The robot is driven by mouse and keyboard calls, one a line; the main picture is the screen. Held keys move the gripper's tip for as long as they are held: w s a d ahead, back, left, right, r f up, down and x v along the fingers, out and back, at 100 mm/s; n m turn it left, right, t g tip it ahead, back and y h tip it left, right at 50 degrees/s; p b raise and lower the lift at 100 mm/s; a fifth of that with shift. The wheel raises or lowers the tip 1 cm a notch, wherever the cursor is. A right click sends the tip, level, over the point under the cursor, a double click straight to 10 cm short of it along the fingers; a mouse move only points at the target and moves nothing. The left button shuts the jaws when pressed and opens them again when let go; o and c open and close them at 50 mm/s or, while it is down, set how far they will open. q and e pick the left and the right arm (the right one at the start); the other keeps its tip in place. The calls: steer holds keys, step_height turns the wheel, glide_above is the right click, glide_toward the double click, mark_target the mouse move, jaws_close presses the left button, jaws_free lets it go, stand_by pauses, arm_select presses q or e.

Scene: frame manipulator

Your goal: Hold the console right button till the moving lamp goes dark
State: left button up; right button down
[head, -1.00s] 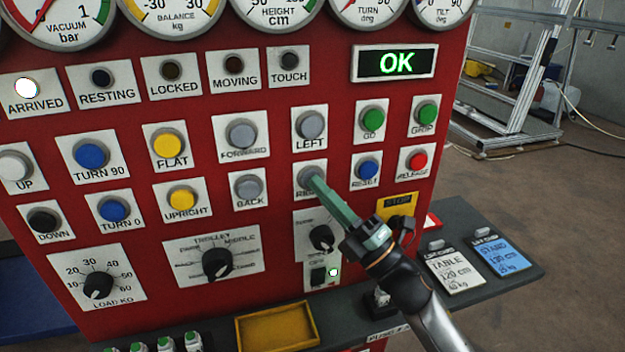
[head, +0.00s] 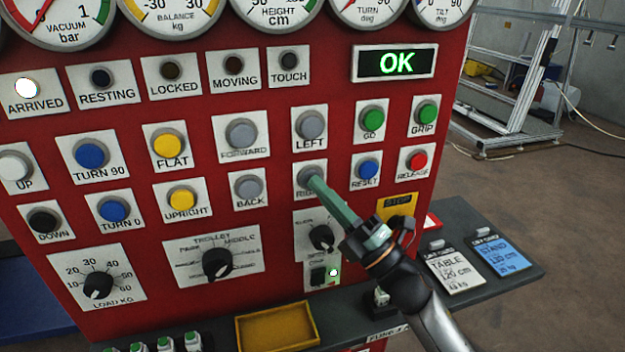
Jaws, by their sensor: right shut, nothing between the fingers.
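The red console (head: 270,185) fills most of the head view. My right gripper (head: 318,184) is shut and empty, its green fingertips at the grey right button (head: 306,174). The fingers partly cover the button and its label; whether they press it cannot be told. The moving lamp (head: 233,66) is dark. The arrived lamp (head: 27,87) is lit white. The resting lamp (head: 100,77), locked lamp (head: 174,71) and touch lamp (head: 289,60) are dark. My left gripper is not in view.
The left button (head: 312,124) sits just above, and the blue reset button (head: 368,168) just right. A green OK display (head: 396,63) is lit. A yellow tray (head: 277,326) and cards, one blue (head: 498,254), lie on the ledge below. A metal frame (head: 515,90) stands behind on the right.

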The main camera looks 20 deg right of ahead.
steer(key=shift+s, duration=0.8)
steer(key=s, duration=0.5)
steer(key=shift+d+p, duration=0.1)
steer(key=shift+p, duration=0.3)
steer(key=shift+f, duration=0.1)
